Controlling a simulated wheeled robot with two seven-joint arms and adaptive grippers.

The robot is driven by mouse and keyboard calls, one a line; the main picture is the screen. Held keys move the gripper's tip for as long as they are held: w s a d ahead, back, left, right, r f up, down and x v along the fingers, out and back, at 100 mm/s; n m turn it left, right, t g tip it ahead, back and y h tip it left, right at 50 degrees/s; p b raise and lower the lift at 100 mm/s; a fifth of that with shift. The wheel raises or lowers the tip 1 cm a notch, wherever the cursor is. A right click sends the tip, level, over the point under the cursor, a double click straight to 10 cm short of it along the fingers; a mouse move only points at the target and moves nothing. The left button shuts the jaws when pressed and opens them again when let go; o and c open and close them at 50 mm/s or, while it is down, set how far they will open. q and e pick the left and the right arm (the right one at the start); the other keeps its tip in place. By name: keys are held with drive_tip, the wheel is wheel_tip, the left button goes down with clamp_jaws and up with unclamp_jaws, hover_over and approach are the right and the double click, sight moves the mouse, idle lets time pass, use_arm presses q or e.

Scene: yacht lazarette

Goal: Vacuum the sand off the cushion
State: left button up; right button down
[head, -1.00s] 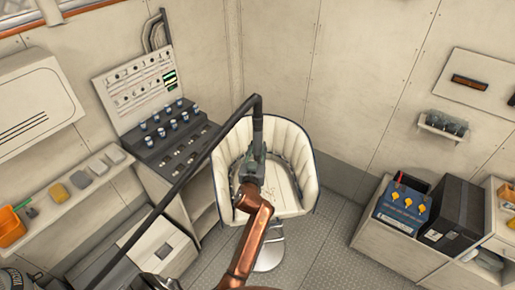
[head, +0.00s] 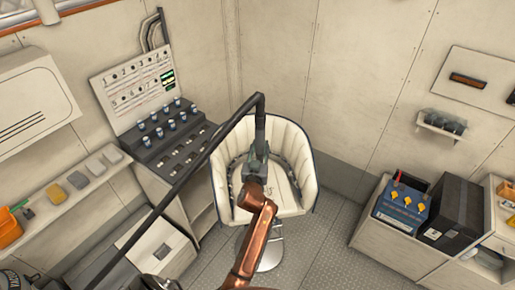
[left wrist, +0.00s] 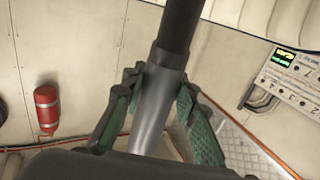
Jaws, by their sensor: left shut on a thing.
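The cushion (head: 279,188) is the cream seat pad of a tub chair (head: 298,148), partly covered by my arm and gripper. Small dark specks show along its edges, too small to tell as sand. My left gripper (head: 258,158) is over the seat, shut on the vacuum wand (head: 260,128). The wand's grey tube (left wrist: 153,110) sits between the green finger pads in the left wrist view. A black hose (head: 205,155) runs from the wand's top down to the lower left. The nozzle end is hidden, so I cannot tell whether it touches the cushion. My right gripper is out of view.
A switch console (head: 178,135) and a shelf with small blocks (head: 78,180) stand to the left. A blue battery box (head: 402,208) and a black box (head: 455,212) are on the right bench. Grey floor (head: 335,245) is clear right of the chair.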

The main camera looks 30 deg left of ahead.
use_arm(q)
drive_tip(key=shift+w+d+r+b, duration=0.1)
drive_tip(key=shift+w+d+b, duration=0.45)
drive_tip(key=shift+d, duration=0.3)
drive_tip(key=shift+w+d+b, duration=0.55)
drive_tip(key=shift+d, duration=0.25)
drive_tip(key=shift+w+d+r+b, duration=0.1)
drive_tip(key=shift+w+d+b, duration=0.45)
drive_tip(key=shift+d, duration=0.3)
